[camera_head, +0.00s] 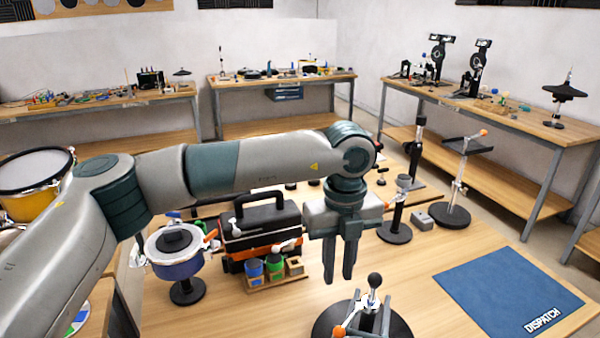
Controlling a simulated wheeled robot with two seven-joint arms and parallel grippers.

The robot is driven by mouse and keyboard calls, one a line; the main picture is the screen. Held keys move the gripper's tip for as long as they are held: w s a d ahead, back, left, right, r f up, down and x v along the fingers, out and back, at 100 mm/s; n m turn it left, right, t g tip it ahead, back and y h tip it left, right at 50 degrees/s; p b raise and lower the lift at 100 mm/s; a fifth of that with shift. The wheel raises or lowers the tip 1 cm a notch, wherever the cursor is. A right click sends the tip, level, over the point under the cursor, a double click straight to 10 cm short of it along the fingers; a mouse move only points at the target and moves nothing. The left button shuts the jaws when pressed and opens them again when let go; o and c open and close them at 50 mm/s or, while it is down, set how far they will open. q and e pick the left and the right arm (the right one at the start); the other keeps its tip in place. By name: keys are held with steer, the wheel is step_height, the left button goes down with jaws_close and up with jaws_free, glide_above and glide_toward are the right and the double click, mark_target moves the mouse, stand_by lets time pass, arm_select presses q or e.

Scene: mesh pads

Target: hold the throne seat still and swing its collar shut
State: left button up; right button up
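The throne seat is most likely the round black disc (322,323) at the bottom centre of the head view, lying on the wooden bench and cut off by the picture's lower edge. A metal bracket with a dark round knob (375,281) stands up from it. A silver lever with an orange tip (341,330), perhaps the collar's, sticks out at its left. I cannot tell how far the collar is open. My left gripper (338,278) points down above and behind the disc, its fingers a little apart with nothing between them. It is clear of the seat. My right gripper is out of view.
A blue mat marked DISPATCH (505,290) lies at the right. A black toolbox (262,222), small colored cups and a blue drum on a stand (177,265) stand left of my gripper. Stands rise behind it at right. Bare bench lies between disc and mat.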

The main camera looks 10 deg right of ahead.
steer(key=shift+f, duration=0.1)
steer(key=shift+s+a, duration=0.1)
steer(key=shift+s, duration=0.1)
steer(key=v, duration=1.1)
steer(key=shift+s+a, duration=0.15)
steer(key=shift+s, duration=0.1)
